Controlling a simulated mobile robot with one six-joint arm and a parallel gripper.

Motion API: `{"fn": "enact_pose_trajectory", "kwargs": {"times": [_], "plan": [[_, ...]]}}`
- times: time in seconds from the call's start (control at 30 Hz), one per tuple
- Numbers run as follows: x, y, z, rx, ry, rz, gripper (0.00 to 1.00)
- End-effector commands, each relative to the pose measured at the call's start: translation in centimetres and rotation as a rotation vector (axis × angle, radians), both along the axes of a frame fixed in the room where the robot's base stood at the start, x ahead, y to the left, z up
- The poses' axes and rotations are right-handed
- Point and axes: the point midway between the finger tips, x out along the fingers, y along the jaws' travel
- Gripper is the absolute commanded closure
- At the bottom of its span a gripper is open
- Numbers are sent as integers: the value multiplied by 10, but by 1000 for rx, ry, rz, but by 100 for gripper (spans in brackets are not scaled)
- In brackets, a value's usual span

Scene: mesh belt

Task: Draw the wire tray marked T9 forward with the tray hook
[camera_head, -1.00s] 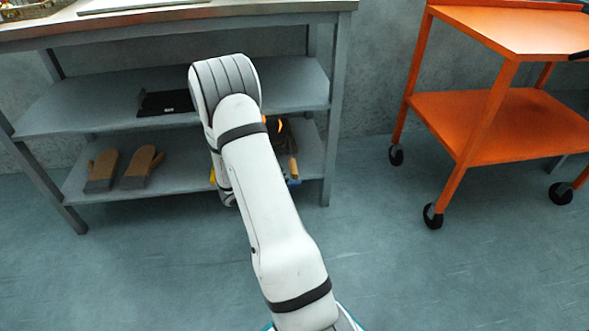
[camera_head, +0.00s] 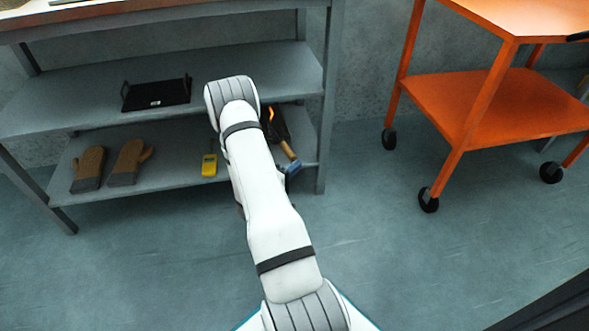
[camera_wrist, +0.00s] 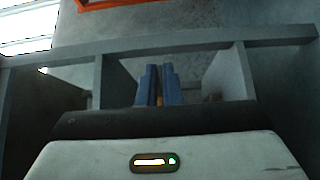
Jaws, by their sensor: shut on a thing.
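My gripper (camera_wrist: 158,74) shows in the wrist view with two blue fingers close together. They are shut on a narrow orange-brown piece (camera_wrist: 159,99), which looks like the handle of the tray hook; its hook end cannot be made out. I cannot see a wire tray or a T9 mark in either view.
A grey bench (camera_head: 170,204) has a black tray (camera_head: 157,94) on its middle shelf.

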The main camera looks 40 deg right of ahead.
Motion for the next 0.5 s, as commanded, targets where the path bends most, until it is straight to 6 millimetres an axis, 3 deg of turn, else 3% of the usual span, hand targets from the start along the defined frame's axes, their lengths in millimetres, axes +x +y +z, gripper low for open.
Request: {"fn": "enact_pose_trajectory", "kwargs": {"times": [0.07, 0.5], "plan": [[-2, 1, -4, -6, -18, 4, 100], [37, -22, -2, -5, -19, 2, 100]]}}
